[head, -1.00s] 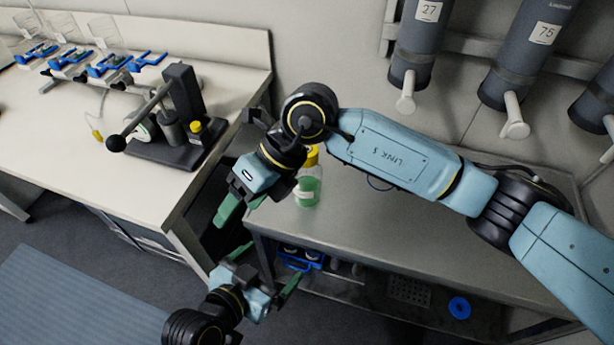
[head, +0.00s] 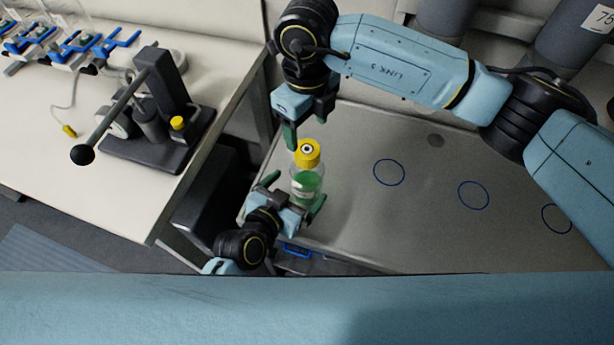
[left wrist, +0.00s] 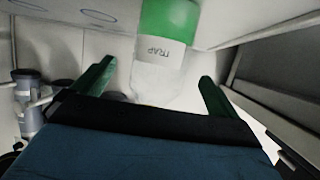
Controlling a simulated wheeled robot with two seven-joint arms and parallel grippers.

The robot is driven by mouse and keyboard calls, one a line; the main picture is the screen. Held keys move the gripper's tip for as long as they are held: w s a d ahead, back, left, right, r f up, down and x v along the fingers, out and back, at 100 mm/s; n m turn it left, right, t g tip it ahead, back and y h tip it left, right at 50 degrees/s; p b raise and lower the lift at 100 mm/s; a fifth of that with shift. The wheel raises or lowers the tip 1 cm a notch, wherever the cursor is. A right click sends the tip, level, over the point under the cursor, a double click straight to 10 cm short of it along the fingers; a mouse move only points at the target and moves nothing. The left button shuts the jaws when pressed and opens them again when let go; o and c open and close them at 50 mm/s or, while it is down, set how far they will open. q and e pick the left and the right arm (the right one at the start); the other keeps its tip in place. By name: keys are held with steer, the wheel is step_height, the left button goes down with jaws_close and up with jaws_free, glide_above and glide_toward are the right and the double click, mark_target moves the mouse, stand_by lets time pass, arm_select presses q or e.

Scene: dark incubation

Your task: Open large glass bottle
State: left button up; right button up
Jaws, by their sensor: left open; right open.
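The large glass bottle (head: 305,187) stands upright on the grey metal bench, with green liquid, a white label and a yellow cap (head: 307,153) on top. In the left wrist view the bottle (left wrist: 168,50) shows its label reading "TRAP", between the green fingers. My left gripper (head: 294,203) is open low at the bottle, one finger on either side; I cannot tell whether they touch the glass. My right gripper (head: 304,128) is open and points down just above and behind the cap, apart from it as far as I can see.
The grey bench (head: 420,215) has several blue circles and is clear to the right. On the left, a white bench (head: 60,180) carries a dark press-like device (head: 160,140) with a long ball-ended lever. Grey cylinders (head: 447,18) hang on the back wall.

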mark_target(307, 152)
arm_select(q)
steer(key=shift+x, duration=2.45)
steer(key=shift+c, duration=0.2)
steer(key=c, duration=1.9)
arm_select(e)
steer(key=m, duration=0.1)
steer(key=a+m, duration=0.1)
steer(key=m, duration=0.1)
steer(key=shift+r, duration=0.15)
steer(key=m, duration=0.5)
steer(key=shift+s+a, duration=0.15)
steer(key=m, duration=0.5)
steer(key=shift+d, duration=0.25)
steer(key=m, duration=0.4)
steer(key=shift+w+d+m, duration=0.2)
steer(key=shift+d+m, duration=0.1)
steer(key=shift+d, duration=0.1)
steer(key=shift+f, duration=4.2)
